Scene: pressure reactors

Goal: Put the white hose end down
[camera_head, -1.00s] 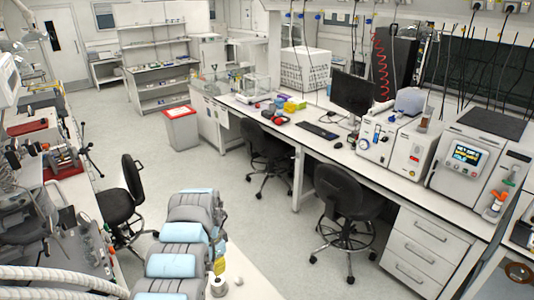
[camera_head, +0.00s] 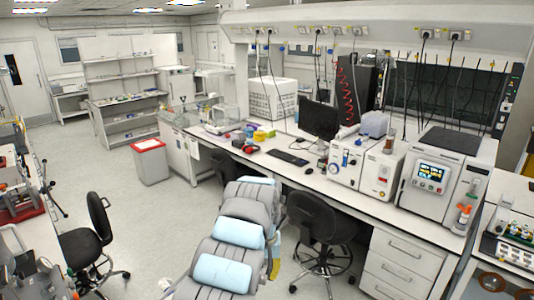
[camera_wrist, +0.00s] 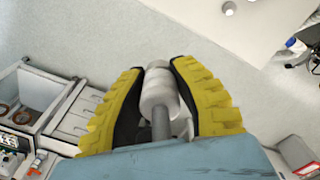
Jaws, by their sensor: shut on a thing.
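In the wrist view my gripper (camera_wrist: 158,68) has yellow ridged fingers with black inner pads. They are closed around the white hose end (camera_wrist: 157,95), a pale cylinder with a narrower grey stem running toward the wrist. The hose end points away from the wrist, with light floor behind it. Whether a hose trails from it is hidden by the blue-grey part of my wrist at the bottom. In the head view my arm reaches in from the bottom middle, and the hose end cannot be made out clearly.
A long white bench (camera_head: 345,182) with instruments and a monitor (camera_head: 319,119) runs along the right. Black chairs (camera_head: 318,222) stand before it and at left (camera_head: 88,240). A red-lidded bin (camera_head: 150,164) stands farther back. Open floor (camera_head: 150,215) lies between.

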